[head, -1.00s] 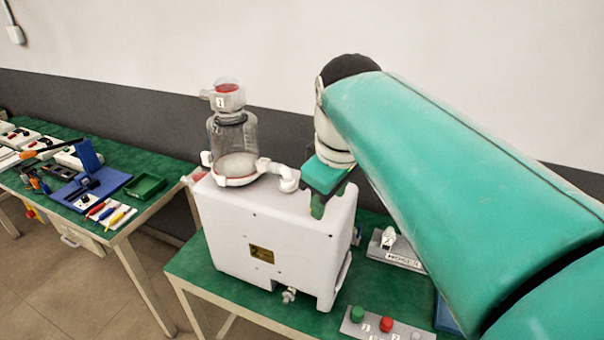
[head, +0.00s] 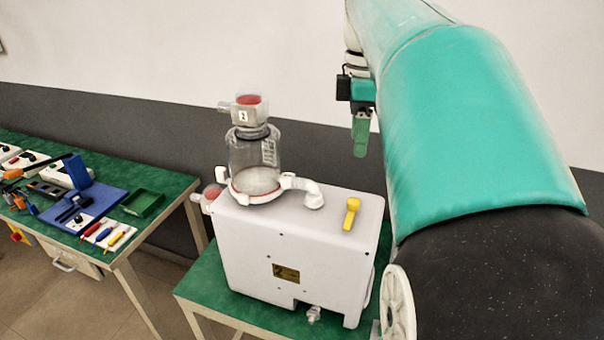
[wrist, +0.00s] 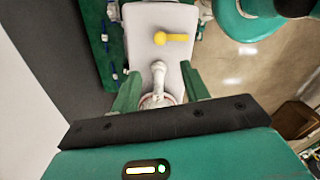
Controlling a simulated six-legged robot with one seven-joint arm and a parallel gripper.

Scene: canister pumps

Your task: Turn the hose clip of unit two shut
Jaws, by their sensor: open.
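Unit two is a white pump box (head: 295,250) with a clear canister (head: 254,165) on top, its cap marked 2. A yellow lever-like piece (head: 351,213), which looks like the hose clip, stands on the right of the box top, to the right of a white elbow pipe (head: 313,195). In the wrist view the yellow piece (wrist: 174,38) lies crosswise on the box, beyond the elbow. My gripper (head: 361,135) hangs above and behind the box's right side, clear of it. In the wrist view its green fingers (wrist: 161,75) are apart, with nothing held between them.
The green bench (head: 240,312) carries the box. A second table (head: 165,200) at left holds a blue tool stand (head: 88,185), a green tray (head: 143,203) and several coloured-handled tools. A dark wall band runs behind. Space above the box is free.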

